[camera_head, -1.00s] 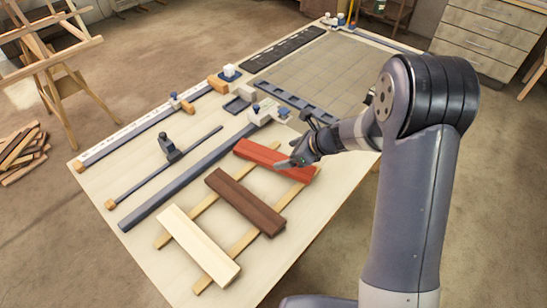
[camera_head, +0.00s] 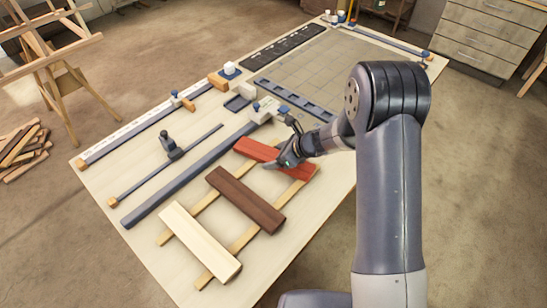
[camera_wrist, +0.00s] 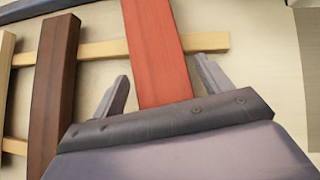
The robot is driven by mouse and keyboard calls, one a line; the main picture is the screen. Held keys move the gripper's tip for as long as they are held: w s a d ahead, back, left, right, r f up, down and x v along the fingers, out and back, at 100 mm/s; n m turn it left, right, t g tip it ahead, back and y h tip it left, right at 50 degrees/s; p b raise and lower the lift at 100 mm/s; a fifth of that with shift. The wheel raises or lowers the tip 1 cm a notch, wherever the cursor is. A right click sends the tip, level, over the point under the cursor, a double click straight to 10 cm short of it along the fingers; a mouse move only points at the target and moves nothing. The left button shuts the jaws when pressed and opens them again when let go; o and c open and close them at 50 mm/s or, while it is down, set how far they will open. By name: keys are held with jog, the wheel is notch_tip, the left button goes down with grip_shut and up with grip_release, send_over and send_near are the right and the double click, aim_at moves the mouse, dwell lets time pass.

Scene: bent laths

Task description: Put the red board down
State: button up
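The red board (camera_head: 262,151) lies across two pale wooden strips on the table, beyond the dark brown board; it also shows in the wrist view (camera_wrist: 157,50). My gripper (camera_head: 283,157) is at the red board, near its right part. In the wrist view my gripper's two fingers (camera_wrist: 165,82) stand wide apart, one on each side of the red board, with a gap on both sides. The gripper is open and holds nothing. The board's near end is hidden behind the gripper body in the wrist view.
A dark brown board (camera_head: 245,200) and a cream board (camera_head: 200,242) lie beside the red one on the same pale strips (camera_head: 240,240). Clamps and a long grey bar (camera_head: 185,178) lie to the left. A gridded mat (camera_head: 320,72) covers the far table.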

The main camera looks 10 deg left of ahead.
jog(key=c, duration=1.1)
